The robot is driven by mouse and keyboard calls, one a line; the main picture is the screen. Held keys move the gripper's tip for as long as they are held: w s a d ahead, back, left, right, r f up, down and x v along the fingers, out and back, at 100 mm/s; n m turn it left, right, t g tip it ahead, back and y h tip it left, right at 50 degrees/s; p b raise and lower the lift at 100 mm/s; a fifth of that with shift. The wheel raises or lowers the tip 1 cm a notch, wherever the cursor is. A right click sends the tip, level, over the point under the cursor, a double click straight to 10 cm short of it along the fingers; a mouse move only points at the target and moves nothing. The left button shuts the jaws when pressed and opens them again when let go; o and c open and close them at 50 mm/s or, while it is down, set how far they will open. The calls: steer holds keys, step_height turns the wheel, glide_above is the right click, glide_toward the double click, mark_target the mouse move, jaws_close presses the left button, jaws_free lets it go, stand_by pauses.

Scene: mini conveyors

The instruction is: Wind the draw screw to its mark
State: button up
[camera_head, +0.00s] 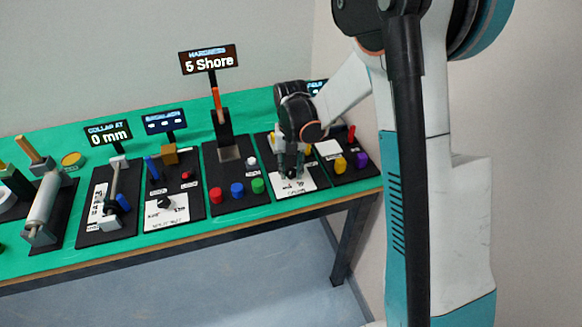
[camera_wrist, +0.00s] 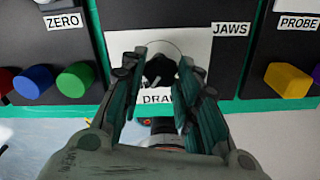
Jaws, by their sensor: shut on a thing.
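The draw screw is a black knob (camera_wrist: 160,70) on a white plate (camera_wrist: 198,48) lettered with a partly hidden "DRA..." label. A thin circle is drawn around the knob, and no mark on it can be made out. My gripper (camera_wrist: 160,82) comes down over the knob with one finger on each side and is shut on it. In the head view my gripper (camera_head: 291,174) is at the front of the station right of the hardness tester, and it hides most of the knob. A "JAWS" label (camera_wrist: 230,29) is at the plate's upper right.
To the left are the hardness tester's red, blue (camera_head: 237,189) and green buttons below its "5 Shore" display (camera_head: 209,60). To the right is a probe station with a yellow block (camera_wrist: 287,80) and a purple one (camera_head: 361,159). The green table's front edge lies close to my gripper.

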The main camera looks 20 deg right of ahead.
mark_target(291, 171)
steer(key=shift+n, duration=0.5)
steer(key=o, duration=1.1)
steer(key=shift+c, duration=0.2)
step_height(291, 171, up, 12)
